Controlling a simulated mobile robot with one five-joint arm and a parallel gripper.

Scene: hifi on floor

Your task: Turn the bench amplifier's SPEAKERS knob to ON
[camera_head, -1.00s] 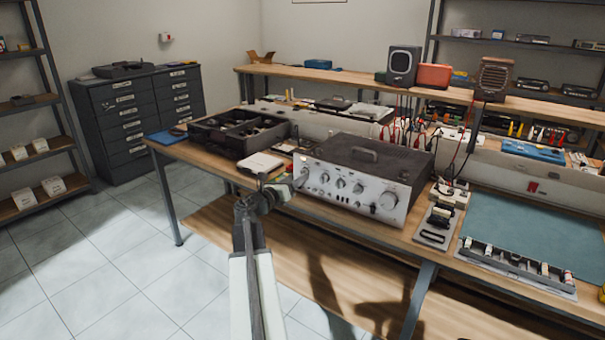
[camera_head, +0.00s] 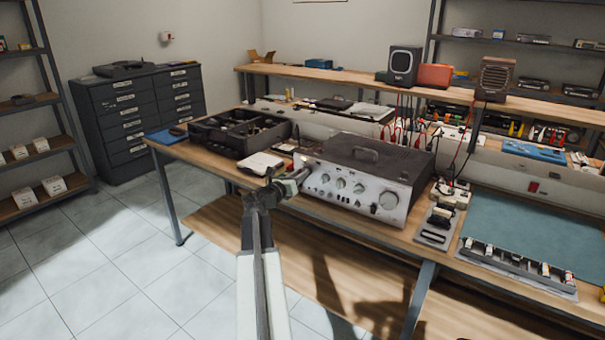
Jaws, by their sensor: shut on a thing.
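The bench amplifier (camera_head: 355,186) is a silver-fronted box with a dark top and a row of knobs, standing on the wooden bench. My gripper (camera_head: 302,176) is at the left end of its front panel, reaching in from the left. It is shut on the knob there, which I take to be the SPEAKERS knob. The jaws hide that knob, so its pointer and setting cannot be seen. The panel lettering is too small to read. Several smaller knobs and one large knob (camera_head: 388,200) show to the right of my gripper, untouched.
A white box-like item (camera_head: 260,163) and a dark parts tray (camera_head: 225,138) stand left of the amplifier. A small grey tray (camera_head: 436,222) and a teal mat (camera_head: 540,235) lie to its right. The tiled floor in front is clear at left.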

